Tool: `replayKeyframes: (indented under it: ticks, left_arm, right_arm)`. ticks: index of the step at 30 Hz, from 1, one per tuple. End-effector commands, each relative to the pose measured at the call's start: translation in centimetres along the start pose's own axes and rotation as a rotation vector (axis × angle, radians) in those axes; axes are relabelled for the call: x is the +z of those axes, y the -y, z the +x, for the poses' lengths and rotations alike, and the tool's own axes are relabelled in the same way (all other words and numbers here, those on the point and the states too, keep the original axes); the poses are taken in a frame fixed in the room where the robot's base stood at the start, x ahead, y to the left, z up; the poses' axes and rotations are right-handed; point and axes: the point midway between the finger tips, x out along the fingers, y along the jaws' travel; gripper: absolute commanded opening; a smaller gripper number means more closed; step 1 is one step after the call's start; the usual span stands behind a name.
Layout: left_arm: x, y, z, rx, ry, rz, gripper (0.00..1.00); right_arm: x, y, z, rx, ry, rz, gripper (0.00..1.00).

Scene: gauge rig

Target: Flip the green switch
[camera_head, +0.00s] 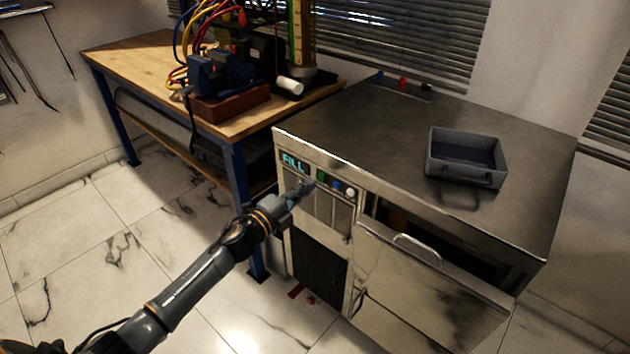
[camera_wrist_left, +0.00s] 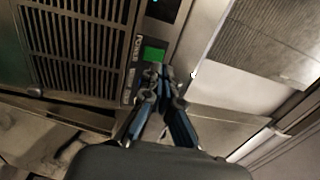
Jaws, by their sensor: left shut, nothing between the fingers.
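The green switch (camera_head: 322,176) is on the front panel of the metal cabinet (camera_head: 450,210), right of a lit display reading FILL (camera_head: 294,163). It shows as a bright green rectangle (camera_wrist_left: 153,55) beside a POWER label in the left wrist view. My left gripper (camera_head: 305,187) is shut and empty, with its tips close to the panel, just left of and below the green switch. In the wrist view the closed fingertips (camera_wrist_left: 158,72) sit just below the green switch. I cannot tell whether they touch it. My right gripper is not in view.
A blue knob (camera_head: 337,185) and a white knob (camera_head: 350,192) are right of the green switch. A drawer (camera_head: 425,290) stands partly open at the cabinet's right. A grey tray (camera_head: 466,175) is on top. A wooden workbench (camera_head: 130,65) with equipment stands at the left.

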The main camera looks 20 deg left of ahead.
Motion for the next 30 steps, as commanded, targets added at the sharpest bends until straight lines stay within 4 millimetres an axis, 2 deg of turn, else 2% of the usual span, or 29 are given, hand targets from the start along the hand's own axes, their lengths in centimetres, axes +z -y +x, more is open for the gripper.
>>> replayKeyframes:
  ticks: [3,9,26,30]
  left_arm:
    - [0.0,-0.2,-2.0,0.005,0.000,-0.001,0.00]
    - [0.1,-0.3,-3.8,0.005,0.000,-0.001,0.00]
    - [0.1,-0.3,-4.2,0.006,0.001,-0.001,0.00]
    - [0.1,1.1,-4.1,0.005,0.001,0.000,0.00]
  right_arm:
    - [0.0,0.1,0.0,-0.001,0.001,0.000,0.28]
    - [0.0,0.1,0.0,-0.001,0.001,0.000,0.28]
    - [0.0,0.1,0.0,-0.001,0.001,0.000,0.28]
    - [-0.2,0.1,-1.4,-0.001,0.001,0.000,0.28]
